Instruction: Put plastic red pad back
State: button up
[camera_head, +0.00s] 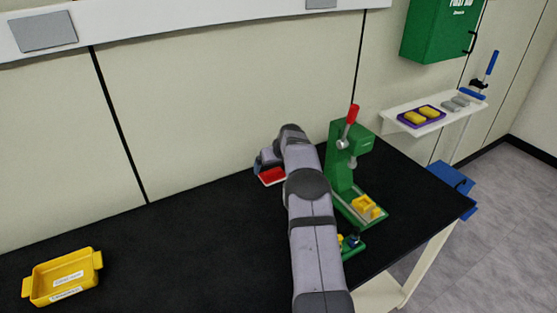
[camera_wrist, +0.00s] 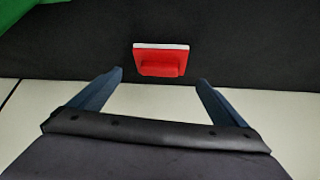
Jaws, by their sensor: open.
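The red pad (camera_head: 272,176) lies on the black table near the back edge, just left of the green press. In the wrist view the red pad (camera_wrist: 160,62), with a white strip along one edge, lies ahead of and between the two blue fingers. My gripper (camera_wrist: 160,80) is open and empty, with the pad beyond its fingertips. In the head view my gripper is mostly hidden behind my arm, close to the pad.
The green press (camera_head: 340,160) with a red handle stands right of my arm, holding a yellow part (camera_head: 364,207). A yellow tray (camera_head: 62,277) sits at the front left. A white shelf (camera_head: 440,108) holds a purple tray. The table's left middle is clear.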

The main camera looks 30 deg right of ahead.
jog(key=b+v, duration=0.2)
jog(key=v, duration=0.5)
jog(key=shift+s+r, duration=0.1)
jog(key=s+a+f+g+y, duration=0.1)
jog(key=s+a+g, duration=0.2)
jog(key=s+a, duration=1.35)
jog(key=s+a+f+g, duration=0.1)
jog(key=s+a, duration=0.2)
jog(key=s, duration=0.4)
jog(key=s+a+f+n+g, duration=0.1)
jog(key=s+a, duration=0.3)
jog(key=s, duration=0.4)
jog(key=s+a+f+g, duration=0.1)
jog(key=s+a+f, duration=0.2)
jog(key=s, duration=0.5)
jog(key=shift+a+n+g, duration=0.3)
jog(key=shift+a+n, duration=0.1)
jog(key=shift+a, duration=0.05)
